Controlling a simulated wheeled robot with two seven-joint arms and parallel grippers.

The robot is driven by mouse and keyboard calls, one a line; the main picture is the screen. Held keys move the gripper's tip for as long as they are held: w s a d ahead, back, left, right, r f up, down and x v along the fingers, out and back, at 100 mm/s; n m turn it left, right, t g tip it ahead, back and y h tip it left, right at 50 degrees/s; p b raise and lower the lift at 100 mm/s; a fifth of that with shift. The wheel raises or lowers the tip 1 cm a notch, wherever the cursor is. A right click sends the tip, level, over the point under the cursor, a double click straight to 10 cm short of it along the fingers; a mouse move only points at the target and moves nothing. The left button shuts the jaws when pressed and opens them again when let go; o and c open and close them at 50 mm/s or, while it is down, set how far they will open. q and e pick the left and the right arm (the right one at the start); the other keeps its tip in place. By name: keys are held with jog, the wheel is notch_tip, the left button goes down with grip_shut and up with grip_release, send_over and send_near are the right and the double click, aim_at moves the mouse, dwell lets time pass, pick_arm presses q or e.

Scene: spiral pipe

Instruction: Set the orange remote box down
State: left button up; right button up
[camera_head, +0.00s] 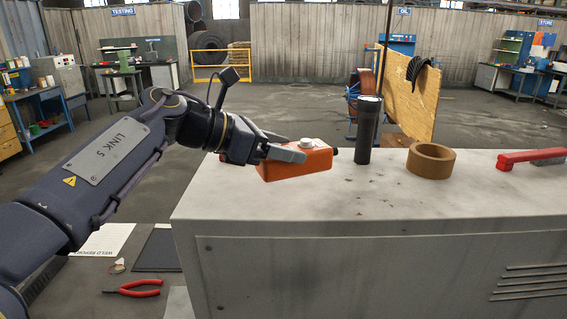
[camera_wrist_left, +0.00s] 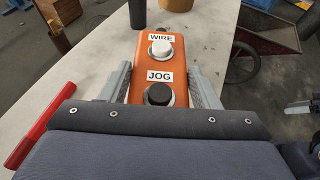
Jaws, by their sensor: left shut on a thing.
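The orange remote box (camera_head: 296,164) is at the left end of the grey cabinet top in the head view. My left gripper (camera_head: 285,150) is shut on it, one finger along its near side. In the left wrist view the box (camera_wrist_left: 151,69) lies between the two fingers (camera_wrist_left: 160,90). Its face shows a white button labelled WIRE and a black button labelled JOG. The box is at or just above the cabinet top; I cannot tell whether it touches.
On the cabinet top (camera_head: 290,210), a black flashlight (camera_head: 367,130) stands upright right of the box. A brown tape roll (camera_head: 430,160) and a red-handled tool (camera_head: 530,158) lie farther right. The front of the top is clear. Red pliers (camera_head: 133,288) lie lower left.

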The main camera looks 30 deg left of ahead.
pick_arm(q)
jog(key=f, duration=0.3)
jog(key=shift+w+f+p, duration=0.15)
jog(key=shift+w+p, duration=0.15)
jog(key=shift+w, duration=0.05)
jog(key=shift+f, duration=0.25)
jog(key=shift+f, duration=0.2)
jog(key=o, duration=1.2)
